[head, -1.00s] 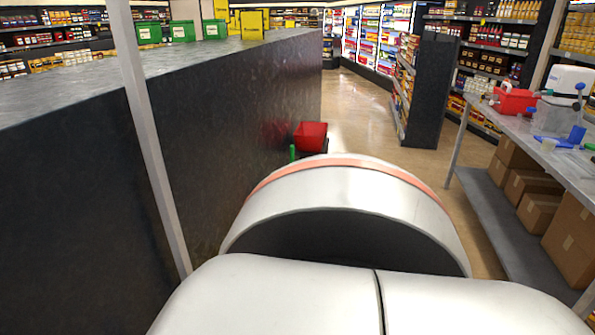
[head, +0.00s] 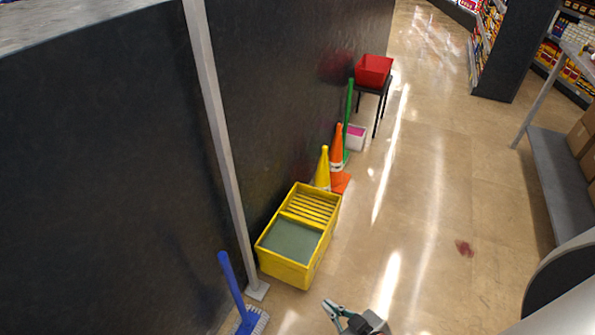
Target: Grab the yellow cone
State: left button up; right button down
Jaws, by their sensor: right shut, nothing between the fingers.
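The yellow cone (head: 323,168) stands on the floor against the dark wall, in the upper middle of the head view. Its lower part is hidden behind the yellow mop bucket (head: 292,278). An orange cone (head: 337,148) stands just behind it, close to it. My right gripper (head: 333,313) shows at the bottom edge, shut and empty, nearer to me than the bucket and well apart from the cone. My left gripper is out of view.
A blue-handled broom (head: 231,288) and a grey post (head: 222,140) stand left of the bucket. A green pole, a white box (head: 356,143) and a red basket (head: 374,70) on a stool stand farther along the wall. The floor to the right is clear, apart from a reddish stain (head: 465,248).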

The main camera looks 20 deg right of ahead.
aim_at(322, 180)
jog(key=z, duration=0.8)
jog(key=i+l+u, duration=0.1)
jog(key=u, duration=0.5)
jog(key=i+l+u, duration=0.2)
jog(key=l+u, duration=0.2)
jog(key=l, duration=0.15)
jog(key=i+l+u, duration=0.2)
jog(key=l+u, duration=0.25)
jog(key=l, duration=0.8)
jog(key=i+l, duration=0.1)
jog(key=l, duration=0.55)
jog(key=i+l+u, duration=0.1)
jog(key=l, duration=0.55)
jog(key=i+l, duration=0.1)
jog(key=l, duration=0.55)
